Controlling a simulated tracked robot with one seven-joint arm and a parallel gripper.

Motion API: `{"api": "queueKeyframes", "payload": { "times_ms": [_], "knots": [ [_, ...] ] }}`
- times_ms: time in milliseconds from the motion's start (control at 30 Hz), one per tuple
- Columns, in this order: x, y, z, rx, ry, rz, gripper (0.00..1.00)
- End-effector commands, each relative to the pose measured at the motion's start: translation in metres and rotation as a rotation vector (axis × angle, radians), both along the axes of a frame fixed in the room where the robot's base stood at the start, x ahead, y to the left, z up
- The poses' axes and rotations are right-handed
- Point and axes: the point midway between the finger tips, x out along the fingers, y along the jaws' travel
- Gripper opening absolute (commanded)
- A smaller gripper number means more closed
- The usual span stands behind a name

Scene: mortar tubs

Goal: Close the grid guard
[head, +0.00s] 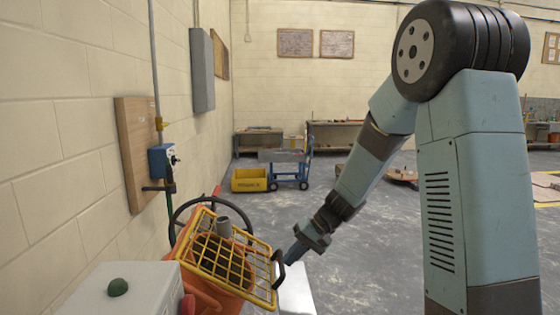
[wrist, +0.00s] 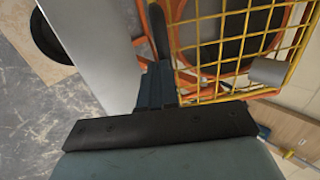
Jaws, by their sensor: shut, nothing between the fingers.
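The grid guard (head: 226,264) is a yellow wire grid over the orange mixer drum (head: 190,240), tilted with its lower side toward the right in the head view. Its black handle (head: 279,270) is on the right edge. The wrist view shows the grid (wrist: 232,55) at upper right and the handle (wrist: 158,32) at top centre. My gripper (head: 291,256) is shut and empty, just right of the handle. In the wrist view its fingertips (wrist: 155,72) are close to the handle's near end; I cannot tell whether they touch. Whether the grid rests on the drum rim is unclear.
A dark handwheel (head: 180,207) stands behind the grid. A pale box with a green button (head: 118,287) is at lower left. The wall with a blue switch box (head: 162,160) runs along the left. Open floor lies beyond, with a yellow tub (head: 249,180) and a blue trolley (head: 290,172).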

Motion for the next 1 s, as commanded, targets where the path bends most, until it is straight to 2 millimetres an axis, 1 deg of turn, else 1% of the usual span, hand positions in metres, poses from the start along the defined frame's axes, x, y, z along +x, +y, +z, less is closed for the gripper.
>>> {"api": "queueKeyframes", "payload": {
  "times_ms": [33, 200, 400, 867, 1000],
  "knots": [
    [-0.001, 0.003, -0.007, 0.001, 0.004, 0.003, 0.0],
    [-0.001, 0.01, -0.022, 0.0, 0.002, 0.006, 0.0],
    [-0.002, 0.015, -0.03, -0.002, 0.002, 0.008, 0.0],
    [-0.005, 0.019, -0.034, -0.001, 0.01, 0.018, 0.0],
    [-0.005, 0.015, -0.03, -0.001, 0.008, 0.018, 0.0]
  ]
}}
